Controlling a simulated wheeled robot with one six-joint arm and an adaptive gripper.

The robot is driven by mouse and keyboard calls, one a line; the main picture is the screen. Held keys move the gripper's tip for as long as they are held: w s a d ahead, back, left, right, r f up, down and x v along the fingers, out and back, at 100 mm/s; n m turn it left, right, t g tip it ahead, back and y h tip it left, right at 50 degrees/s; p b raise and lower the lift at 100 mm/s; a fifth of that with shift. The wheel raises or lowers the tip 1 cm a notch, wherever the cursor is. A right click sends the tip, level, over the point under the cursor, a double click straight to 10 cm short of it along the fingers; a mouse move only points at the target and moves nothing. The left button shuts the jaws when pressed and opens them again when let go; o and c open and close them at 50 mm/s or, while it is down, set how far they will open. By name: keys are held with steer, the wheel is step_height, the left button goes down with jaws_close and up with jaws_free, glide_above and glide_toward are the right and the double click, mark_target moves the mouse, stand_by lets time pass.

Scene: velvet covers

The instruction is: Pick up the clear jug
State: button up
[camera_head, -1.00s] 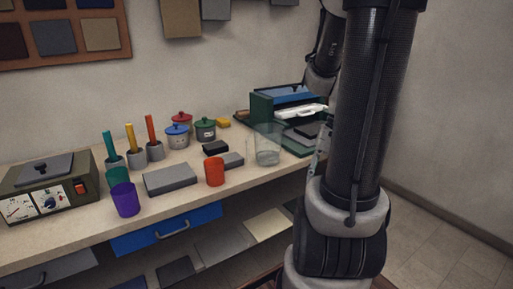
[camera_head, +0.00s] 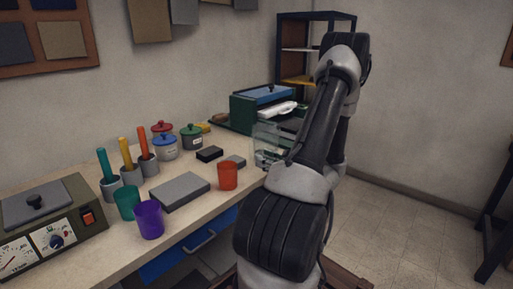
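The clear jug (camera_head: 264,139) stands upright near the right end of the workbench, in front of the green machine. Its right and lower parts are partly covered by my arm and hard to make out. My arm rises in front of the bench, bends at the top and comes down behind itself.
An orange cup (camera_head: 228,176) stands left of the jug, with a grey block (camera_head: 180,191) and a black block (camera_head: 209,154) nearby. Purple (camera_head: 149,220) and teal (camera_head: 127,203) cups stand farther left. A dark shelf rack (camera_head: 316,20) stands behind. Open floor lies to the right.

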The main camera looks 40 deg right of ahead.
mark_target(251, 158)
steer(key=w, duration=0.8)
steer(key=shift+d+r, duration=0.15)
steer(key=shift+r, duration=0.2)
steer(key=shift+c, duration=0.4)
jaws_close()
